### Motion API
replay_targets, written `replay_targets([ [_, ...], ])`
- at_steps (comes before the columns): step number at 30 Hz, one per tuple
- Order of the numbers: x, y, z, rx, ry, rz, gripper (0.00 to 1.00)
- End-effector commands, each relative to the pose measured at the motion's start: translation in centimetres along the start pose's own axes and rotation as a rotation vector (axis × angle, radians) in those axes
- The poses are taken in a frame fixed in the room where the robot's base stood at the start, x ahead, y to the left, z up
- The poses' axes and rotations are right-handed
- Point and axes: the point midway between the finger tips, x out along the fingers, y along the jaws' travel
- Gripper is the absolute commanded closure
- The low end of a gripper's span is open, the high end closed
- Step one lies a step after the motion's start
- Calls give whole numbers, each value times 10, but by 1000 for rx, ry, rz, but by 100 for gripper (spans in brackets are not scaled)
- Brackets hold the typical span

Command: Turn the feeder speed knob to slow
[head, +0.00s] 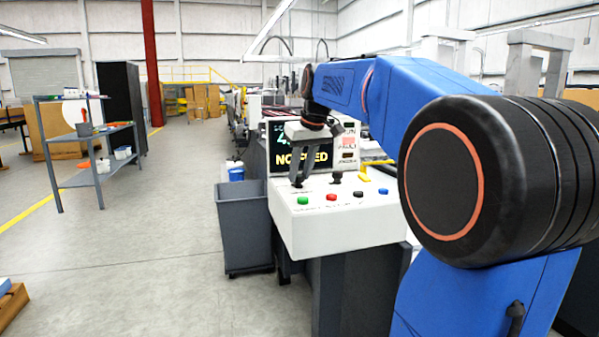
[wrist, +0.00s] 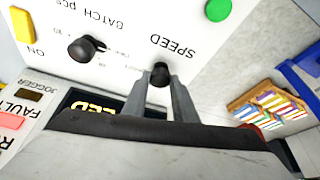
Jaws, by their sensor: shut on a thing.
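The feeder speed knob (wrist: 160,71) is a small black knob beside the printed word SPEED on the white control panel (head: 335,222). In the wrist view my gripper (wrist: 161,77) has its two grey fingers around this knob, one on each side, shut on it. In the head view my gripper (head: 298,182) reaches down to the panel's back left, and the knob is mostly hidden between the fingertips. The knob's pointer and the slow mark cannot be made out.
A second black knob (wrist: 82,49), labelled BATCH PCS, sits beside the speed knob. Green (head: 303,200), red (head: 331,197), black and blue buttons line the panel's front. A yellow handle (head: 375,168) stands at the right. A display reading NO FEED (head: 288,158) rises behind. A grey bin (head: 245,225) stands left.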

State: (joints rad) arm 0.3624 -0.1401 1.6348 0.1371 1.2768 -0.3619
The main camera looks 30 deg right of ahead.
Motion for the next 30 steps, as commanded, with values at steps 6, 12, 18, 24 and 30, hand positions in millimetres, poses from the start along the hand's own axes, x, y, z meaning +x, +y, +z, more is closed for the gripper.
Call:
replay_targets([
  [6, 1, 3, 0, -179, -1, -75, 97],
  [12, 0, 4, -1, -321, -1, -134, 97],
  [18, 1, 5, -1, -420, -3, -175, 97],
  [24, 1, 5, -1, -476, -2, -197, 97],
  [30, 1, 4, -1, -495, -2, -206, 97],
])
